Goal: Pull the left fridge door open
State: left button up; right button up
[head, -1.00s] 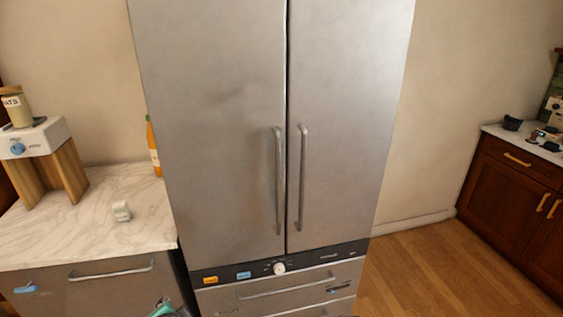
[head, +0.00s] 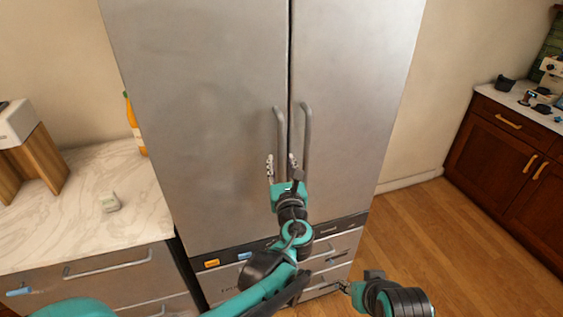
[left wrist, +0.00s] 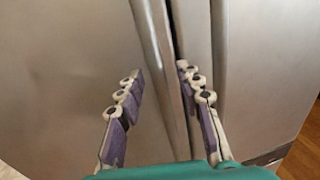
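The left fridge door (head: 200,110) is a tall grey metal panel and is shut, flush with the right door (head: 355,100). Its vertical bar handle (head: 279,125) stands close to the centre seam; it also shows in the left wrist view (left wrist: 152,35). My left gripper (head: 281,160) is open in front of the handle's lower part. In the left wrist view the fingers of the gripper (left wrist: 157,76) are spread apart, with the left handle between their lines. Contact cannot be told. My right gripper (head: 346,287) is low at the right; its fingers are too small to read.
The right door's handle (head: 306,140) stands close beside the left one. Drawers (head: 335,255) lie below. Wooden floor (head: 410,235) is open at right.

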pick_arm(q)
jog(key=shift+w+a, duration=0.1)
jog(key=shift+w, duration=0.7)
grip_shut()
jog(key=shift+s, duration=0.15)
